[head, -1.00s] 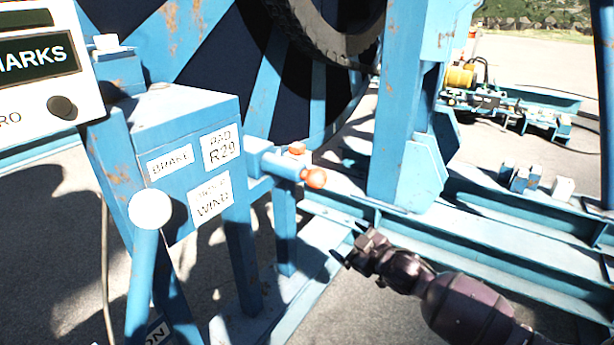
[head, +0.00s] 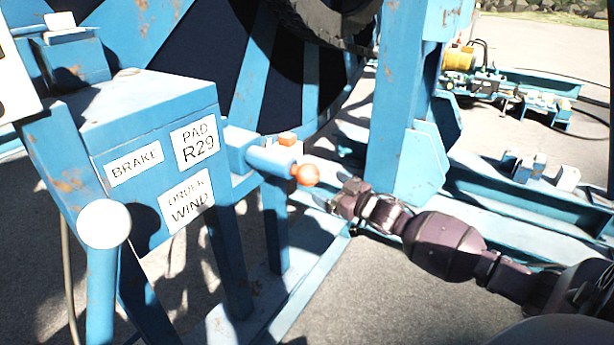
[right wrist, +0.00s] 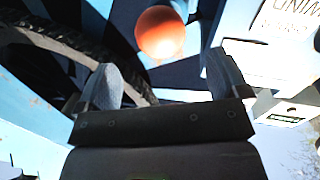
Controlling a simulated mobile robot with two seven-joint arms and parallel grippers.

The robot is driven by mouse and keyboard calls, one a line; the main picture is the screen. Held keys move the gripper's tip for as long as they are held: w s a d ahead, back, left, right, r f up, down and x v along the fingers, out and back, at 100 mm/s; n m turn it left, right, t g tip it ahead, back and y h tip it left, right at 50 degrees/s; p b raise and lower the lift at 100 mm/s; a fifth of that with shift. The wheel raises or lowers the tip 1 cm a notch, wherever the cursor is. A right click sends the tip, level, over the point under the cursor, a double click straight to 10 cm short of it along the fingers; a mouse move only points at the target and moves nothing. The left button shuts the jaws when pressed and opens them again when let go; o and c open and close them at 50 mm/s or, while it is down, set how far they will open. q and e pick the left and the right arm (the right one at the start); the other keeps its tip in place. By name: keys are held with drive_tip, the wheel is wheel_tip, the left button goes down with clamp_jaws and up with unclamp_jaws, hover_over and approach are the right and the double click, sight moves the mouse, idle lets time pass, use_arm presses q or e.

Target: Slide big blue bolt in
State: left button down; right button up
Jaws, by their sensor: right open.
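The big blue bolt (head: 270,160) is a blue cylinder with an orange ball knob (head: 307,175) on its right end. It sits in a blue bracket beside the labelled brake box. A smaller orange piece (head: 288,139) is on top of the bracket. My right gripper (head: 328,192) is just right of the knob, apart from it. In the right wrist view the open fingers (right wrist: 160,85) point toward the orange knob (right wrist: 160,32), with nothing between them. My left gripper is not in view.
The blue brake box (head: 150,130) and a lever with a white ball (head: 104,225) stand at the left. A blue upright (head: 405,130) rises behind my right gripper. The large reel (head: 250,70) with its black tyre (head: 330,30) is behind. Bare ground (head: 390,300) lies in front.

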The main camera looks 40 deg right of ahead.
sight(308, 176)
drive_tip(key=w, duration=0.2)
drive_tip(key=w+a+b, duration=0.1)
drive_tip(key=w, duration=0.5)
drive_tip(key=shift+w+a, duration=0.15)
drive_tip(key=shift+a, duration=0.2)
